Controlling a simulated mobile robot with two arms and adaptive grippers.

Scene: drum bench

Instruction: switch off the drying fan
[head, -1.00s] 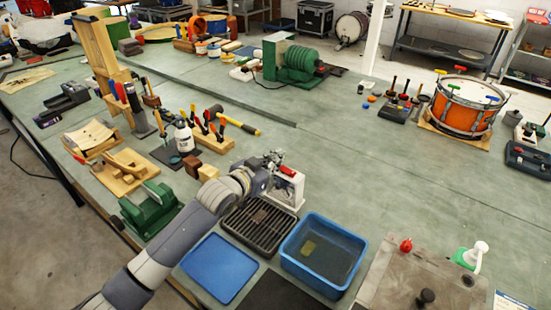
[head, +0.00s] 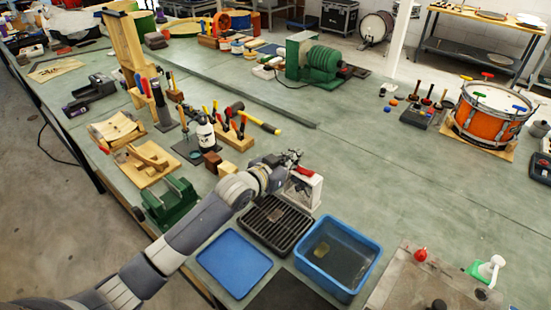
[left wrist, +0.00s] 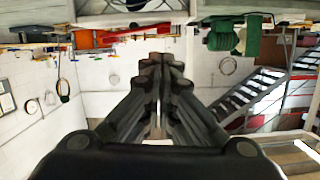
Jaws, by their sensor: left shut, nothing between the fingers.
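The drying fan looks to be the small white box-shaped unit (head: 304,194) standing at the back edge of the black slatted rack in the head view. A red part (head: 304,171) shows on its top; whether it is the switch, and its position, is too small to tell. My left gripper (head: 293,157) is shut and empty, just above and behind the fan's upper left side. I cannot tell if it touches the fan. In the left wrist view my closed fingers (left wrist: 160,62) point away, with nothing between them. My right gripper is not in view.
A black slatted rack (head: 273,226), a blue tray (head: 233,263) and a blue basin (head: 322,279) lie in front of the fan. A wooden block with tools (head: 236,143) stands left of it. The green bench surface (head: 380,190) to the right is clear.

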